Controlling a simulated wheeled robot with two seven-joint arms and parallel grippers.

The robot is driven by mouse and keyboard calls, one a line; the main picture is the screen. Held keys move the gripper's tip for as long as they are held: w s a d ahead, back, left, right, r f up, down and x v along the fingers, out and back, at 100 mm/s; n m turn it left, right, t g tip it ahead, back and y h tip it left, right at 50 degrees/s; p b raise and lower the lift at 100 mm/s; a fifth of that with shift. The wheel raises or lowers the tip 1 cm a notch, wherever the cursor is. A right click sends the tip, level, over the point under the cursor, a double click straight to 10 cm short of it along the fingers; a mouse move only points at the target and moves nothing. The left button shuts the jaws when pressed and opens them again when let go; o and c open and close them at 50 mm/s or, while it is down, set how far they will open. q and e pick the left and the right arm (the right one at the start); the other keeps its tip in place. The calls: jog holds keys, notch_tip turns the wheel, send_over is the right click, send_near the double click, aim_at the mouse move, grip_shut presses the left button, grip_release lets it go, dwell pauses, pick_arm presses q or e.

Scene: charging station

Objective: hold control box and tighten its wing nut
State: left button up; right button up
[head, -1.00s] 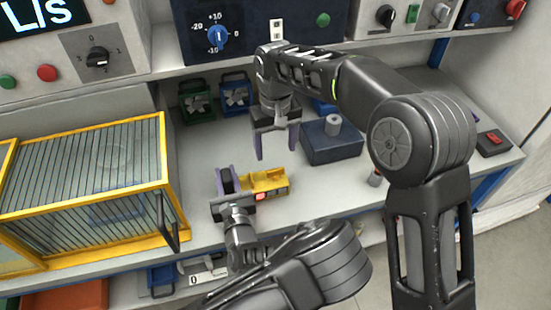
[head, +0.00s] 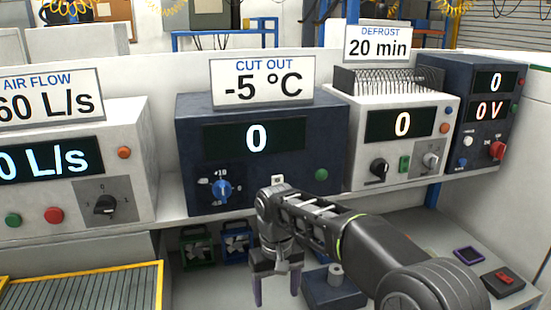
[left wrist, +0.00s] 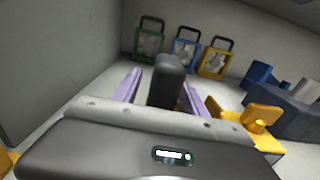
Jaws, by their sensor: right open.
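My right gripper (head: 276,290) is open, fingers pointing down and empty, left of a dark blue box (head: 338,292) with a grey cylinder on top. In the left wrist view this box (left wrist: 292,118) is at the right, with a blue winged piece (left wrist: 262,76) by it. My left gripper (left wrist: 160,92) has its purple fingers on either side of an upright dark grey post (left wrist: 167,80); whether they press on it is unclear. A yellow piece with raised flaps (left wrist: 252,116) lies just right of the fingers. I cannot tell which part is the wing nut.
Green (left wrist: 150,42), blue (left wrist: 183,50) and yellow (left wrist: 214,60) framed fans stand along the back wall. A yellow-framed cage (head: 100,285) is at the left. The cut-out panel (head: 262,150) reads 0, under a -5 °C sign. Bench at right holds small devices (head: 503,282).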

pick_arm(q)
jog(key=shift+v, duration=3.8)
